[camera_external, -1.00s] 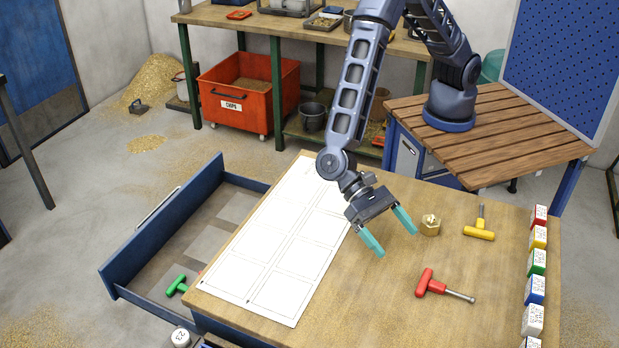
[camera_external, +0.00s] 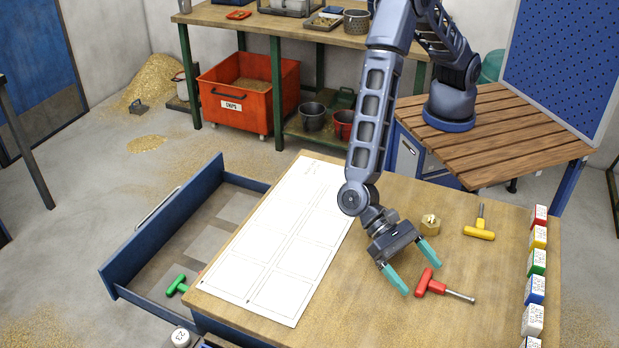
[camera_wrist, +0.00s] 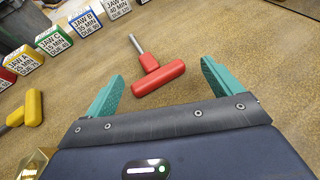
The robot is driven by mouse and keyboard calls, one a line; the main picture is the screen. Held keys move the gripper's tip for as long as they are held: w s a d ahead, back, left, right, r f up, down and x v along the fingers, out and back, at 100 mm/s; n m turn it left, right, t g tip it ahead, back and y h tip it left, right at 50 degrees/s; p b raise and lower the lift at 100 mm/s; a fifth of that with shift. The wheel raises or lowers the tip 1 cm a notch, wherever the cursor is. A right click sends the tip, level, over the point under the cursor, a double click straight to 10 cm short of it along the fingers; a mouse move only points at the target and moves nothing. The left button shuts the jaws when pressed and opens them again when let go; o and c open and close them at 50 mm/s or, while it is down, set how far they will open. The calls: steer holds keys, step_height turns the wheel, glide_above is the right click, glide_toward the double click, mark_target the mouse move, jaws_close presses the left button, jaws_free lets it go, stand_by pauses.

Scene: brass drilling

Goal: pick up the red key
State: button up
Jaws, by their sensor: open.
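The red key (camera_external: 428,284), a T-shape with a red handle and a grey metal shank, lies on the wooden worktop (camera_external: 380,318). In the wrist view the red key (camera_wrist: 158,80) shows between and ahead of my fingertips, its shank pointing away to the upper left. My gripper (camera_external: 418,270) is open and empty, with teal fingers. It also shows in the wrist view (camera_wrist: 160,75). Its fingers are on either side of the key's handle in the picture. I cannot tell how high they are above the worktop.
A yellow key (camera_external: 480,234) and a brass hex piece (camera_external: 430,225) lie behind the red key. Several labelled coloured blocks (camera_external: 535,262) line the right edge. A white sheet (camera_external: 280,240) covers the left side. A green key (camera_external: 177,285) lies in the open drawer (camera_external: 160,240).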

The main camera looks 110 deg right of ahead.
mark_target(425, 282)
steer(key=x, duration=0.3)
steer(key=shift+s+a, duration=0.1)
steer(key=shift+c, duration=0.4)
steer(key=c, duration=0.8)
steer(key=shift+r, duration=0.1)
